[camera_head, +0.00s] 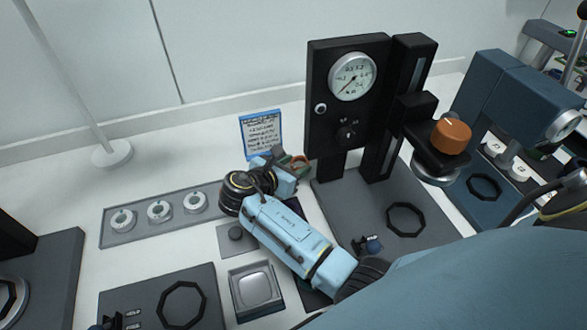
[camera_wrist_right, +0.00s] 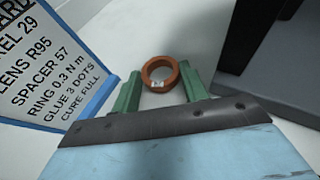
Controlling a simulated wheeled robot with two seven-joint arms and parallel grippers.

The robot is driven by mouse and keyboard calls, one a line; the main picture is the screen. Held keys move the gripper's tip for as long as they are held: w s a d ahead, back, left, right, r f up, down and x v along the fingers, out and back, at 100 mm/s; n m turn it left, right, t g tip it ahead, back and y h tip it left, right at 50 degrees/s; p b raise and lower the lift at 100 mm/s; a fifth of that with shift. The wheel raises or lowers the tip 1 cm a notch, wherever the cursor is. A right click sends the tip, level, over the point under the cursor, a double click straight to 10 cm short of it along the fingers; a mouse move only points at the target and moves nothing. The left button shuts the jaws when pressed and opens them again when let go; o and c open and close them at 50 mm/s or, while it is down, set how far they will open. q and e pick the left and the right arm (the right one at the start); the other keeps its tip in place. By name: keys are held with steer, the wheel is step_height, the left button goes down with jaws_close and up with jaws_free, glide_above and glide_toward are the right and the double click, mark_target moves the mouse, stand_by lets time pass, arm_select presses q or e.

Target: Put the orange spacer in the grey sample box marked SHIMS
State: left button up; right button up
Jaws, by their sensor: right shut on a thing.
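The orange spacer (camera_wrist_right: 172,69) is a ring with a small white mark, held between the green fingers of my right gripper (camera_wrist_right: 160,88) in the right wrist view. In the head view the right gripper (camera_head: 298,168) is beside the dial instrument's lower left, with the orange ring (camera_head: 302,159) at its tip. The jaws are shut on the ring. A grey square box (camera_head: 236,300) with a paler inside is near the bottom of the head view, left of my forearm. I cannot read a SHIMS marking on it. My left gripper is not in view.
A black dial instrument (camera_head: 330,100) stands close right of the gripper, with an orange cap (camera_head: 452,137) on its bracket. A blue-edged text card (camera_head: 262,135) is behind the gripper. A grey tray (camera_head: 112,238) of round pieces lies left, and a dark plate (camera_head: 140,290) lies front left.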

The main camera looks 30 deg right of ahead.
steer(key=shift+f, duration=0.3)
steer(key=o, duration=1)
steer(key=shift+c, duration=0.2)
